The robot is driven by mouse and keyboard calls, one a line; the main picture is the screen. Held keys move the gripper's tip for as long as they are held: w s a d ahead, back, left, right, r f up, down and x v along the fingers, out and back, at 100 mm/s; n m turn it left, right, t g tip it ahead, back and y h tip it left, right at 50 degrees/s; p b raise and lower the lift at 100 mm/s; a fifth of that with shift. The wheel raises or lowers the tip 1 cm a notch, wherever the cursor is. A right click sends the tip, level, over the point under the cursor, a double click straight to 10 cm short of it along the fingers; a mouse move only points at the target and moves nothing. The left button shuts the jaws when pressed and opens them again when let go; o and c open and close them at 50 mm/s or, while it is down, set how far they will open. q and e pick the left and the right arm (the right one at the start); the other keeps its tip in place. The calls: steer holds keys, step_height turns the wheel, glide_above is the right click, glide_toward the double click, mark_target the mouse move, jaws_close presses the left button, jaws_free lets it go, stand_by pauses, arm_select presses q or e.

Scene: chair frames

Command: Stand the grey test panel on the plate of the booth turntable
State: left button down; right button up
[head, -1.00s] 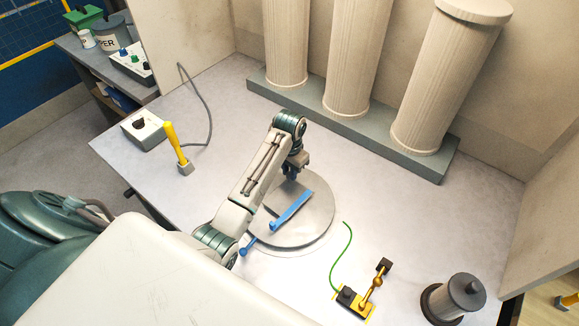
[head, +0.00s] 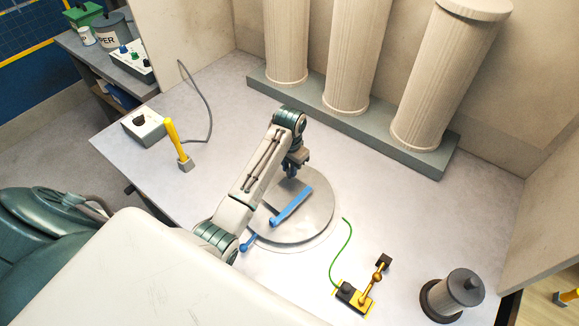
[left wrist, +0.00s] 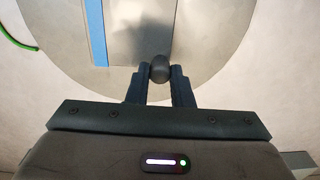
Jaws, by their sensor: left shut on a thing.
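The round grey turntable plate (head: 316,222) lies on the table below my left arm. My left gripper (head: 292,171) is over its far side, pointing down. In the left wrist view the fingers (left wrist: 160,82) are shut on a small dark ball. Beyond the ball a flat grey rectangle (left wrist: 133,38), seemingly the test panel, shows against the plate (left wrist: 215,50), with a blue strip (left wrist: 96,32) along its left side. The blue strip shows in the head view (head: 291,207) too. I cannot tell whether the panel touches the plate. My right gripper is not in view.
A small blue handle (head: 249,243) sticks out at the plate's near left edge. A yellow-handled tool (head: 175,145) and a white corded box (head: 144,126) are left. A black-and-gold device (head: 357,294) and a dark grey canister (head: 459,295) are right. Columns (head: 351,60) stand behind.

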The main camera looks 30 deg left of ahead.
arm_select(q)
steer(key=shift+f, duration=0.2)
stand_by(0.3)
steer(key=shift+f, duration=0.1)
steer(key=shift+f+b, duration=0.3)
steer(key=shift+f, duration=0.45)
steer(key=c, duration=1.3)
jaws_free()
steer(key=o, duration=0.4)
